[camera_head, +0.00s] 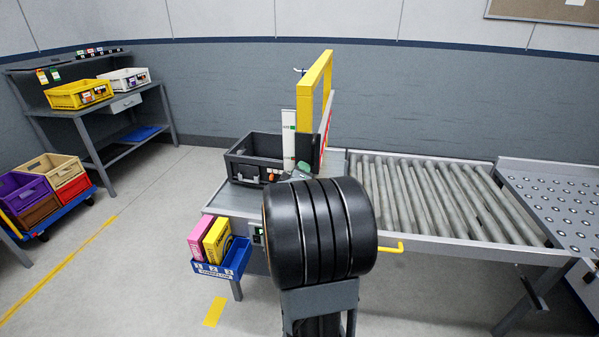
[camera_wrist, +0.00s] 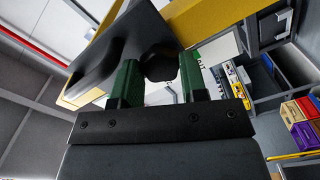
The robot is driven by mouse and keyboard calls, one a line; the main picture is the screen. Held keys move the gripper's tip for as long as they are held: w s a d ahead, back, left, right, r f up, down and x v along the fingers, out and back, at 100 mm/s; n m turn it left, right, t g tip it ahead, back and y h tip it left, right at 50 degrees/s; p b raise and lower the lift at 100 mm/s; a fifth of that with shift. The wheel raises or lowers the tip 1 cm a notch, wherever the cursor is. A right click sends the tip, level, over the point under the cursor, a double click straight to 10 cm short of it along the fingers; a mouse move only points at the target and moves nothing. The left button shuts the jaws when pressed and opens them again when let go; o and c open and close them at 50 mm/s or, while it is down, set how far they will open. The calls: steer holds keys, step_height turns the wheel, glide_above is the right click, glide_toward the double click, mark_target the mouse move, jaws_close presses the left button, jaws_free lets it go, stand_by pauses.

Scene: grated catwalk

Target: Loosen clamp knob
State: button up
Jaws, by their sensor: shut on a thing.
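The clamp knob (camera_wrist: 160,66), a dark rounded knob, sits between the two green fingers of my gripper (camera_wrist: 160,78) in the wrist view. My gripper is shut on it. A dark plate (camera_wrist: 108,48) lies just beyond the fingers and fills the upper left of that view, and part of a yellow frame (camera_wrist: 212,14) shows behind it. In the head view the yellow frame (camera_head: 315,85) stands upright over the left end of the conveyor. My own black arm hides most of the gripper and the knob there.
A roller conveyor (camera_head: 425,195) runs right to a ball-top table (camera_head: 560,205). A black crate (camera_head: 240,165) stands left of the frame. A blue bin (camera_head: 222,262) with pink and yellow boxes hangs at the front. A workbench (camera_head: 110,110) and colored crates stand left; the floor between is clear.

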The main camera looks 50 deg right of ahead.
steer(key=shift+n, duration=0.6)
steer(key=o, duration=0.9)
steer(key=shift+r, duration=0.1)
